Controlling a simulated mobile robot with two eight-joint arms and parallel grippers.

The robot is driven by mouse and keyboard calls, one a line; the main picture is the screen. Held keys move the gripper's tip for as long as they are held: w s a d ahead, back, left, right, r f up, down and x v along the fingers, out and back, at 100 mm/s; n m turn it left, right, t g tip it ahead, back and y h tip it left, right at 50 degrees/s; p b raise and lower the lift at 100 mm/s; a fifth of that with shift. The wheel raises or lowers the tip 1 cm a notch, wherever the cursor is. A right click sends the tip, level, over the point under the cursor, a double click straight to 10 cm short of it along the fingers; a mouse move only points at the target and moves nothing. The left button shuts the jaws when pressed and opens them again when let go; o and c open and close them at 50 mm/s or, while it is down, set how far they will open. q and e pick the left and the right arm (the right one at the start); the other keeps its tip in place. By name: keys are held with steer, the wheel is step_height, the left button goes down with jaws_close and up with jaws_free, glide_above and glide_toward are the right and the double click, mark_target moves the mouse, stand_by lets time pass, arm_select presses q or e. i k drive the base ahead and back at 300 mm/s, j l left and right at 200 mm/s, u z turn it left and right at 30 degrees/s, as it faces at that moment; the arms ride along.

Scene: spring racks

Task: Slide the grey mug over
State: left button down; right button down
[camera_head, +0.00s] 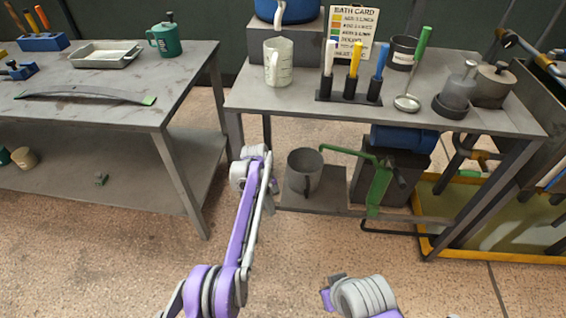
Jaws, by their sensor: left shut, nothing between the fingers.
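The dark grey mug (304,173) stands upright on the lower shelf (312,203) of the right-hand bench, at the shelf's left part. Its handle faces the front. My left gripper (272,184) is shut and empty, just left of the mug, with a small gap in the picture; I cannot tell the depth between them. Part of my right arm shows at the bottom centre, but its gripper fingers do not show.
A green clamp-like tool (378,188) and a dark block (392,180) are right of the mug. The bench top (290,98) is above, with a measuring jug (278,63) and a ladle (407,103). A second table (120,108) stands left. Shelf shows free in front of the mug.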

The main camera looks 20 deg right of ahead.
mark_target(305, 165)
steer(key=i+l+u, duration=0.2)
steer(key=l, duration=0.2)
steer(key=l+u, duration=0.2)
steer(key=l, duration=0.2)
steer(key=i+l, duration=0.5)
steer(key=i, duration=0.15)
